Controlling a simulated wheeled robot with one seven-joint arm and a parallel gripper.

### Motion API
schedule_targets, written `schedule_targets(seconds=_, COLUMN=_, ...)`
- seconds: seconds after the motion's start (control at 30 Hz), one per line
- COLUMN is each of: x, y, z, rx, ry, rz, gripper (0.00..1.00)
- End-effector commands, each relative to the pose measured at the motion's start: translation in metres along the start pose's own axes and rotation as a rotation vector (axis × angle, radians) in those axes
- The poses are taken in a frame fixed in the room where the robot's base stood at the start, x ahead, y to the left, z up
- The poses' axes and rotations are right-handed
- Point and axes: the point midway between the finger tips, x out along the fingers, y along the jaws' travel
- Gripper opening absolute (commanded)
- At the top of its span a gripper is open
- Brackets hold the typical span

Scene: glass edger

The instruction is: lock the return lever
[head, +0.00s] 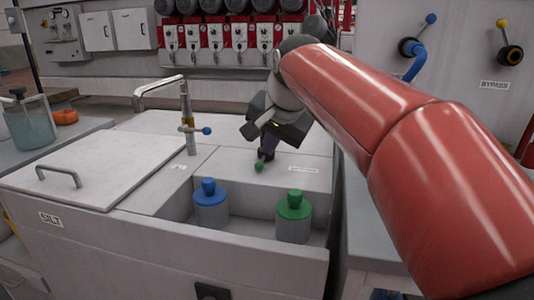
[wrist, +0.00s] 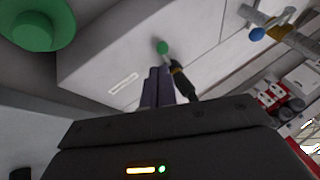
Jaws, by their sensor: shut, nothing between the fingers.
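A small lever with a green ball knob (head: 258,167) sits on the grey cabinet top, beside a white label (head: 303,169) too small to read. The wrist view shows the green knob (wrist: 162,47) just past my fingertips, with a dark stem and a gold band to its right. My gripper (head: 266,152) points down at this lever with its fingers shut and empty. The fingers (wrist: 157,72) are close to the knob; I cannot tell whether they touch it. My gripper hides part of the lever in the head view. No label reading "return" is legible.
A blue-capped bottle (head: 211,210) and a green-capped bottle (head: 293,218) stand in the front recess. A tap with a blue knob (head: 207,131) rises at left, behind the lidded SILT section (head: 90,165). A blue lever (head: 420,55) and a yellow BYPASS lever (head: 505,45) are on the back wall.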

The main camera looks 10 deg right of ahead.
Motion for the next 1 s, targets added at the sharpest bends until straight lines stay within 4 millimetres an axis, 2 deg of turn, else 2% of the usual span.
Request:
schedule_targets(seconds=0.03, x=-0.013, y=-0.001, z=-0.001, rx=0.001, ry=0.006, rz=-0.003, gripper=0.0)
schedule_targets(seconds=0.13, x=-0.03, y=-0.002, z=-0.001, rx=0.002, ry=0.008, rz=-0.003, gripper=0.0)
schedule_targets(seconds=0.37, x=-0.048, y=-0.002, z=0.0, rx=0.004, ry=0.008, rz=0.0, gripper=0.0)
schedule_targets(seconds=0.77, x=-0.047, y=0.001, z=-0.003, rx=0.01, ry=-0.005, rz=0.002, gripper=0.0)
schedule_targets(seconds=0.87, x=-0.04, y=0.009, z=-0.013, rx=0.026, ry=-0.069, rz=0.001, gripper=0.0)
schedule_targets(seconds=1.0, x=-0.03, y=0.03, z=-0.035, rx=0.044, ry=-0.235, rz=-0.044, gripper=0.0)
